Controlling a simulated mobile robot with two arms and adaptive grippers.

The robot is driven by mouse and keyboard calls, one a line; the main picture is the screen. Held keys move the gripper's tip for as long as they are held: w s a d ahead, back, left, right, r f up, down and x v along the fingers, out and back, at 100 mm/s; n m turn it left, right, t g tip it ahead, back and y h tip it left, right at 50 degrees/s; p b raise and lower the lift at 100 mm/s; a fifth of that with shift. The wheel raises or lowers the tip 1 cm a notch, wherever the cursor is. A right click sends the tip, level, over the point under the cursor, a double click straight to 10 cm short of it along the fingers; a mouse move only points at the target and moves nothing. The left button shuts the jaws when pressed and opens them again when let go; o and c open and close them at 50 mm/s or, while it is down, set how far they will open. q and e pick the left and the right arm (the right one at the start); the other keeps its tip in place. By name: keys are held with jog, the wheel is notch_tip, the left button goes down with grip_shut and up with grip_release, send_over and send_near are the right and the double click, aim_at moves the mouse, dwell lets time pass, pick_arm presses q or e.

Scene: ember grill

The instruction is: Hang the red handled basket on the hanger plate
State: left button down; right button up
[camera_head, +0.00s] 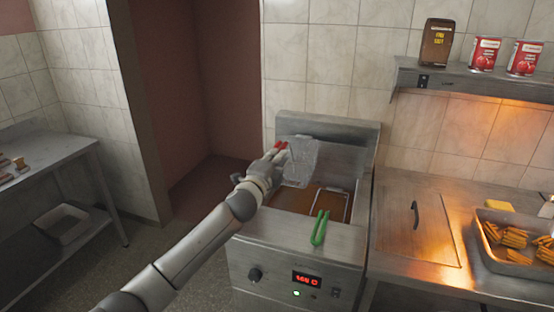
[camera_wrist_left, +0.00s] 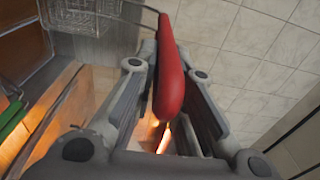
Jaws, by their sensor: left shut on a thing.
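My left gripper (camera_head: 273,158) is shut on the red handle of the red handled basket. The red handle (camera_wrist_left: 171,82) lies between the two fingers in the left wrist view. The wire mesh of the red handled basket (camera_head: 300,162) is raised above the left part of the fryer, in front of its metal back. Its mesh also shows at the top left of the left wrist view (camera_wrist_left: 82,17). The hanger plate appears to be the upright metal plate (camera_head: 345,158) at the fryer's back, partly hidden by the basket. I cannot tell whether they touch. My right gripper is not in view.
The fryer (camera_head: 295,252) has brown oil and a green handled basket (camera_head: 320,228) in its right part. A counter with a lid (camera_head: 415,228) and a tray of fries (camera_head: 480,258) is at the right. A shelf (camera_head: 470,82) holds cans. A steel table (camera_head: 45,165) stands left.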

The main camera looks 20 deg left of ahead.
pick_arm(q)
jog(key=shift+f+b, duration=0.5)
jog(key=shift+f, duration=0.15)
